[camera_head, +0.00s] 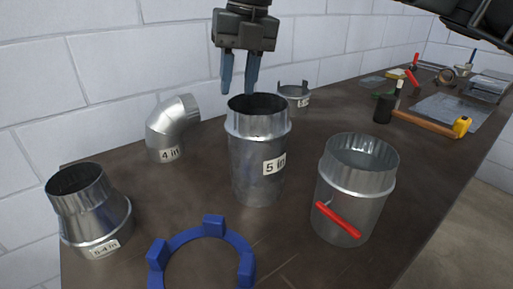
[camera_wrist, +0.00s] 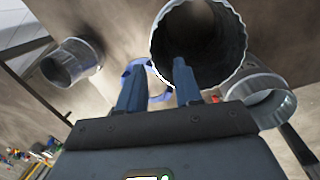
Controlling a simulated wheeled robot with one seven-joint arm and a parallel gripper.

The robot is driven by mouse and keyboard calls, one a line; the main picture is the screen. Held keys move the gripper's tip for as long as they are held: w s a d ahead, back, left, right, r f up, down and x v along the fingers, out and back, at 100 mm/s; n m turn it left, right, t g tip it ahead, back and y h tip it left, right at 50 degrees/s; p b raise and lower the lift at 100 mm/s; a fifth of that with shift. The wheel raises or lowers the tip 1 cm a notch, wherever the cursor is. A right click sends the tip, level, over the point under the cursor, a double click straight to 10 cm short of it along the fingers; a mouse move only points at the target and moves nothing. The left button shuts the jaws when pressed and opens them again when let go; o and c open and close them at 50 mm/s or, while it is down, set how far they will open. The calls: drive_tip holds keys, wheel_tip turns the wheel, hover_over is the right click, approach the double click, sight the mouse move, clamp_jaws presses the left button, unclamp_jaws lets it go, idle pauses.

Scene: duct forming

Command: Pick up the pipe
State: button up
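The pipe (camera_head: 258,165) is a grey metal cylinder with a "5 in" label, standing upright on the dark table. Its open top faces up. My gripper (camera_head: 239,90) is above the pipe, pointing down, with its two blue fingers spread apart and nothing between them that I can make out. In the wrist view, the pipe's round mouth (camera_wrist: 207,40) is close ahead. One finger of my gripper (camera_wrist: 160,66) overlaps the mouth and the other lies outside the rim. I cannot tell whether either touches it.
A pipe with a red handle (camera_head: 358,185) stands to the right. A "4 in" elbow (camera_head: 168,130) and a reducer (camera_head: 90,215) are at left. A blue ring (camera_head: 240,255) lies in front, and a short collar (camera_head: 294,97) behind. Tools, including a hammer (camera_head: 425,124), lie far right.

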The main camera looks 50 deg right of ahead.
sight(234, 107)
drive_tip(key=f, duration=0.2)
drive_tip(key=w+f, duration=0.1)
drive_tip(key=f, duration=0.2)
drive_tip(key=shift+a+f, duration=0.15)
drive_tip(key=shift+f, duration=0.15)
drive_tip(key=shift+c, duration=0.3)
clamp_jaws()
idle(0.8)
